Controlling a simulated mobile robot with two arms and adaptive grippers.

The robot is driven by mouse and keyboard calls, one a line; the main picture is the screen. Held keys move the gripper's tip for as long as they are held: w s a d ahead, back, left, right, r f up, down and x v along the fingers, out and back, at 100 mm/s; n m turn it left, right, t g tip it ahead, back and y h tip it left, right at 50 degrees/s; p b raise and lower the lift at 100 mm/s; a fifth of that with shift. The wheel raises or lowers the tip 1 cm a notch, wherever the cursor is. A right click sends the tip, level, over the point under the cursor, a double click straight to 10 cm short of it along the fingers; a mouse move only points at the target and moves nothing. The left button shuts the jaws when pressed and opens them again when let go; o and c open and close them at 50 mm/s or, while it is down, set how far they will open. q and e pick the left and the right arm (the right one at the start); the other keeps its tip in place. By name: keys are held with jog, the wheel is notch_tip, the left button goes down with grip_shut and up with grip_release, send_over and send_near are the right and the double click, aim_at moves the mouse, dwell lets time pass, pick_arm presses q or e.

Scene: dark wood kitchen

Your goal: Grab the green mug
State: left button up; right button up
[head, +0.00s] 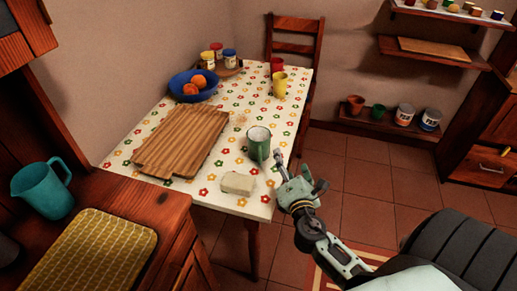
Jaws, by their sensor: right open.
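The green mug (258,146) stands upright near the right edge of the table, with a white inside and its handle toward the right front. My right gripper (302,182) is open and empty, to the right of and in front of the mug, just off the table's right edge. It does not touch the mug. My left gripper is not in view.
On the flowered table (222,198) are a pale block (238,183), a wooden board (180,140), a blue bowl (193,85) with oranges, a yellow cup (280,86) and a red cup (277,66). A chair (292,24) stands behind. A teal pitcher (42,190) sits on the left counter.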

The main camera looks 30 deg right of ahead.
aim_at(264, 145)
jog(key=w+n+y, duration=0.1)
jog(key=n, duration=0.1)
jog(key=r+n+t, duration=0.1)
jog(key=n, duration=0.1)
jog(key=w+r+n+t+y, duration=0.1)
jog(key=n, duration=0.2)
jog(key=shift+w+a+r+y, duration=0.25)
jog(key=shift+w+a+y, duration=0.05)
jog(key=shift+w+a, duration=0.05)
jog(key=n, duration=0.1)
jog(key=w+n+y, duration=0.1)
jog(key=n, duration=0.1)
jog(key=a+n, duration=0.1)
jog(key=n, duration=0.1)
jog(key=shift+w+a+f+t+y, duration=0.1)
jog(key=shift+w+f+t+y, duration=0.1)
jog(key=shift+w+t+y, duration=0.15)
jog(key=shift+w+a+f+n+y, duration=0.15)
jog(key=shift+f+n+y, duration=0.15)
jog(key=shift+n, duration=0.25)
jog(key=shift+w+f+n+y, duration=0.15)
jog(key=shift+n+y, duration=0.1)
jog(key=shift+n, duration=0.3)
jog(key=w, duration=0.7)
jog(key=shift+w+f, duration=0.2)
jog(key=shift+w, duration=0.15)
jog(key=shift+c, duration=0.6)
